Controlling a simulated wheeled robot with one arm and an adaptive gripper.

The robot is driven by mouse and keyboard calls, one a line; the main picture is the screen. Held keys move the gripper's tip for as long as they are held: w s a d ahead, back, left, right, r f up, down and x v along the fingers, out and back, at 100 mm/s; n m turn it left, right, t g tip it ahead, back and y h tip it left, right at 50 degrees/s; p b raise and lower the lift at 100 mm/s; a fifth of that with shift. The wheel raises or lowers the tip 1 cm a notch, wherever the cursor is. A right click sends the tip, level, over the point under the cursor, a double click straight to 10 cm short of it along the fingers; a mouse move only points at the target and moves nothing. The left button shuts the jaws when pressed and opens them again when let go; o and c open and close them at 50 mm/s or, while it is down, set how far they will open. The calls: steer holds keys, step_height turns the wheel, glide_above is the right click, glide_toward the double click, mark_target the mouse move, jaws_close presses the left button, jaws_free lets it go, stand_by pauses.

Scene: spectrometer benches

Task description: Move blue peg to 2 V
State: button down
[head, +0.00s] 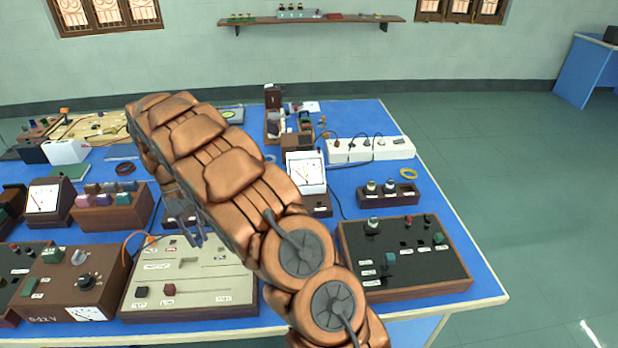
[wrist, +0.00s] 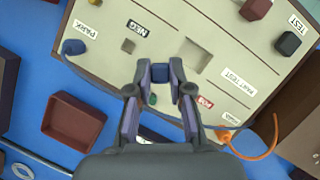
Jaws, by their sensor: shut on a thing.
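My gripper (wrist: 160,78) is over the cream panel (wrist: 230,45), its fingertips close together. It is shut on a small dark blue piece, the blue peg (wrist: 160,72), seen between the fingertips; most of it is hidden. In the head view my gripper (head: 195,238) hangs above the same cream panel (head: 215,285), left of my arm. A blue plug (wrist: 73,47) with a blue lead sits beside the PARK label at the panel's left edge. I cannot make out a 2 V label in either view.
The panel has a square opening (wrist: 194,55), a dark button (wrist: 289,43) and an orange lead (wrist: 272,135). A reddish-brown tray (wrist: 73,122) lies beside it. In the head view a brown control box (head: 70,285) stands left and a black panel (head: 405,260) right.

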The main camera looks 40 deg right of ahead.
steer(key=d+m, duration=0.2)
steer(key=d, duration=0.1)
steer(key=d+m+y, duration=0.1)
steer(key=d+m, duration=0.1)
steer(key=d, duration=0.1)
steer(key=w+d+m+t+y+b, duration=0.1)
steer(key=d, duration=0.2)
steer(key=shift+m, duration=0.4)
steer(key=s+d+m+t+y+b, duration=0.2)
steer(key=d+m, duration=0.6)
steer(key=d, duration=0.4)
steer(key=r+m+t+b, duration=0.15)
steer(key=m+t, duration=0.25)
steer(key=m, duration=0.7)
glide_above(316, 204)
steer(key=d, duration=0.1)
steer(key=shift+s+d+h, duration=0.15)
steer(key=shift+s+h, duration=0.15)
steer(key=shift+s, duration=0.15)
steer(key=shift+f+b, duration=1.15)
steer(key=shift+f, duration=1.95)
steer(key=c, duration=1)
jaws_free()
